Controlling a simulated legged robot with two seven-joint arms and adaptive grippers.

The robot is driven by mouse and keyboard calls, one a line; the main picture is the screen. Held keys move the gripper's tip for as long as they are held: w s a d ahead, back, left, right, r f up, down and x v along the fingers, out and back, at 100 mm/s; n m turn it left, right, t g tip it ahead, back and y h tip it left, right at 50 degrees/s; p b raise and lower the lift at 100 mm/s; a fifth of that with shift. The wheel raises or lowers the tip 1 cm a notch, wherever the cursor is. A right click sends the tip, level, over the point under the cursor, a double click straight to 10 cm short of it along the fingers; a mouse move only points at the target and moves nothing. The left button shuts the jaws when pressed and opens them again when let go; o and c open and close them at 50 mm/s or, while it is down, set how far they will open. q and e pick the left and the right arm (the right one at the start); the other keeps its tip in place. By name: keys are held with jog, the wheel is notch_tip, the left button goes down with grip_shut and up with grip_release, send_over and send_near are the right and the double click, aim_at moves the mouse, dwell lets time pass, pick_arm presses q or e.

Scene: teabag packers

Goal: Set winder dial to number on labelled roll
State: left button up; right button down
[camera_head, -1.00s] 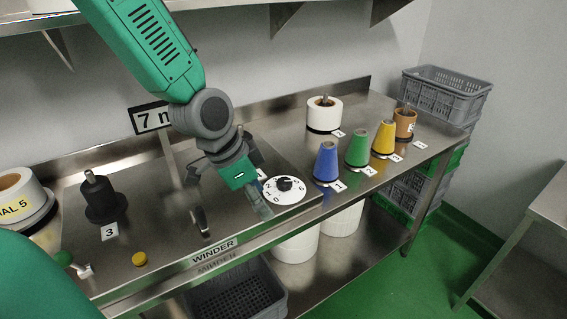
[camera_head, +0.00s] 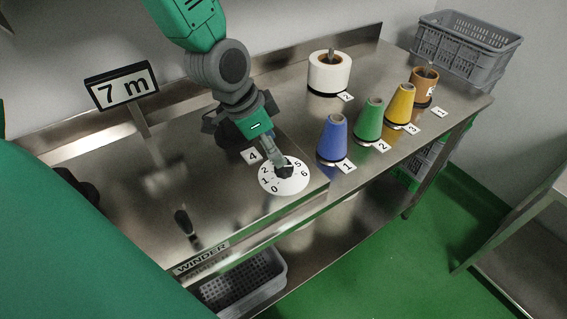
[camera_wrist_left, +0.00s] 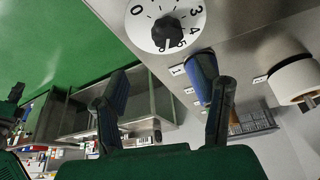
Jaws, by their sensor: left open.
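The white winder dial (camera_head: 271,188) lies at the table's front edge, with numbers around a black knob (camera_head: 284,171). My left gripper (camera_head: 273,154) is just behind the knob in the head view, open. I cannot tell whether it touches the knob.
A "7 m" sign (camera_head: 122,87) stands at the back left. Blue (camera_head: 332,139), green (camera_head: 368,120) and yellow (camera_head: 399,105) cones and a white roll (camera_head: 328,74) stand right of the dial. A black handle (camera_head: 184,222) is at the front left. A grey crate (camera_head: 465,47) is beyond.

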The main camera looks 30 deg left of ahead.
aim_at(283, 168)
pick_arm(q)
jog(key=x, duration=0.5)
jog(key=shift+w+f, duration=0.3)
jog(key=shift+w, duration=0.05)
jog(key=a+f, duration=0.2)
jog(key=f, duration=0.1)
jog(key=shift+w+a+f, duration=0.25)
jog(key=shift+w+a, duration=0.05)
jog(key=shift+a, duration=0.1)
jog(key=shift+w+d, duration=0.1)
jog(key=shift+d, duration=0.15)
jog(key=d, duration=0.3)
jog(key=shift+w+r, duration=0.1)
jog(key=shift+r, duration=0.1)
jog(key=shift+c, duration=0.8)
jog(key=shift+d, duration=0.2)
jog(key=c, duration=0.7)
jog(key=shift+a, duration=0.15)
jog(key=shift+c, duration=1.3)
jog(key=shift+a+f, duration=0.3)
jog(key=shift+a, duration=0.55)
jog(key=shift+s+d+r, duration=0.1)
jog(key=shift+s+d, duration=0.2)
jog(key=shift+a, duration=0.1)
pick_arm(e)
jog(key=shift+w+f, duration=0.2)
jog(key=shift+w, duration=0.15)
